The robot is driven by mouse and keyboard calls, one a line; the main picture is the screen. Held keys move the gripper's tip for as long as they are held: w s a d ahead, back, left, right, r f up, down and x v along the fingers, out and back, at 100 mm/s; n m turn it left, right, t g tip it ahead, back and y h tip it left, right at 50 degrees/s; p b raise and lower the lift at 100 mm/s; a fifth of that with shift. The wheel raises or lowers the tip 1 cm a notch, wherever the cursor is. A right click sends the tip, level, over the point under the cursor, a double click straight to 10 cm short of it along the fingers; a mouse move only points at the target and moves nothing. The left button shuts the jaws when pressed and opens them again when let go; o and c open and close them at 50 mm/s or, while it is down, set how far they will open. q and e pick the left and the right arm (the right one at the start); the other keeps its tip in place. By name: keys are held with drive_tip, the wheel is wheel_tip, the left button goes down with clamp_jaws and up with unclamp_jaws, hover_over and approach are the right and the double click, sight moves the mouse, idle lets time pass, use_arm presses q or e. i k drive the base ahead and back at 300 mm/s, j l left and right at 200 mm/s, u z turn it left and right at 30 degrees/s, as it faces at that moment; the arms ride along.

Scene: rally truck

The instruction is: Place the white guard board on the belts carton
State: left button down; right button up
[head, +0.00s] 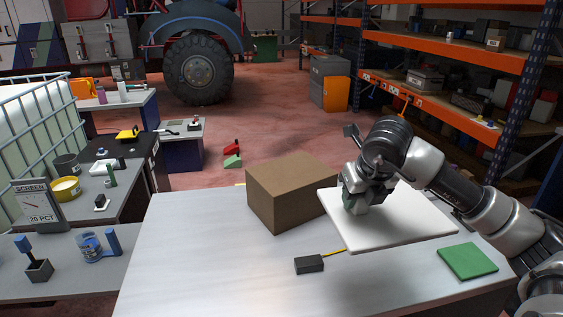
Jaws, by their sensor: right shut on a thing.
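A closed brown carton (287,194), which I take to be the belts carton, stands upright on the light grey table; its top is bare. The white guard board (400,230) is a flat white panel to the right of the carton, roughly level. My right gripper (354,208) is shut on the board near its left part, reaching in from above and the right. The fingertips are partly hidden by the gripper body. The board's left edge is close to the carton's right side; I cannot tell whether they touch, or whether the board is lifted off the table. My left gripper is not in view.
A dark box with a yellow strip (309,264) lies in front of the carton. A green pad (467,261) lies at the table's right. The table's left part (190,250) is clear. Orange shelving (440,95) stands behind at right.

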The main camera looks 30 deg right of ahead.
sight(291, 171)
drive_tip(key=i, duration=0.95)
